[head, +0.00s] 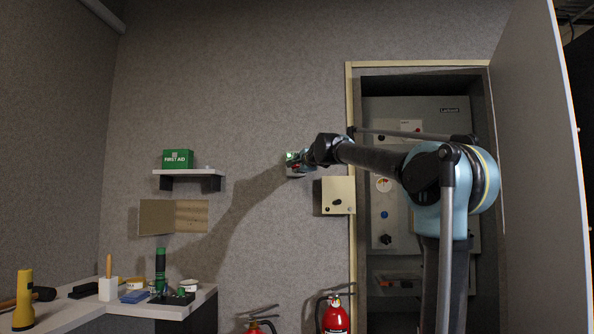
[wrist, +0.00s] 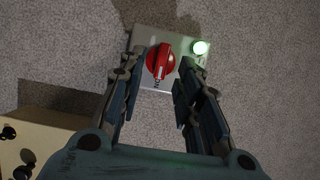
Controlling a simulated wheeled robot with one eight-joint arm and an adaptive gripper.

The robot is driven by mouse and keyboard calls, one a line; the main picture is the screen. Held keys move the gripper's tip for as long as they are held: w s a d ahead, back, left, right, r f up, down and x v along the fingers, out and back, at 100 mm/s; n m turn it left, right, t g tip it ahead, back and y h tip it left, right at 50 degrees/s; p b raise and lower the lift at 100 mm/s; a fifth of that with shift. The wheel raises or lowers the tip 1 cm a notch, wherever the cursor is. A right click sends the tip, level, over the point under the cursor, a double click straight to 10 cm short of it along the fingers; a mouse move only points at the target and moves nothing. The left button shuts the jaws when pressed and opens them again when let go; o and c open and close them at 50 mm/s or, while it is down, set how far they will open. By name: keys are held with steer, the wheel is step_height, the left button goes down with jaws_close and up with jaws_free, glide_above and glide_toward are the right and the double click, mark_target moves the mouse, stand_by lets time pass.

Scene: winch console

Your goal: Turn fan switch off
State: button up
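A red rotary knob (wrist: 160,62) sits on a pale wall plate (wrist: 147,38), with a lit green lamp (wrist: 201,47) at the plate's upper right. The knob's raised grip runs roughly up and down in the wrist view, tilted slightly. Small dark lettering lies at its lower end, too small to read surely. My gripper (wrist: 158,76) is open, with one finger on each side of the knob. I cannot tell whether the fingertips touch it. In the head view my gripper (head: 297,164) is at the wall, hiding most of the plate; the green glow shows beside it.
A beige box (head: 338,195) with dark knobs is on the wall just right of and below my gripper. A recessed grey cabinet (head: 440,112) stands behind my arm. A first aid shelf (head: 187,173) is to the left. Fire extinguishers (head: 335,317) stand below.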

mark_target(295, 166)
steer(key=shift+x, duration=1.25)
jaws_close()
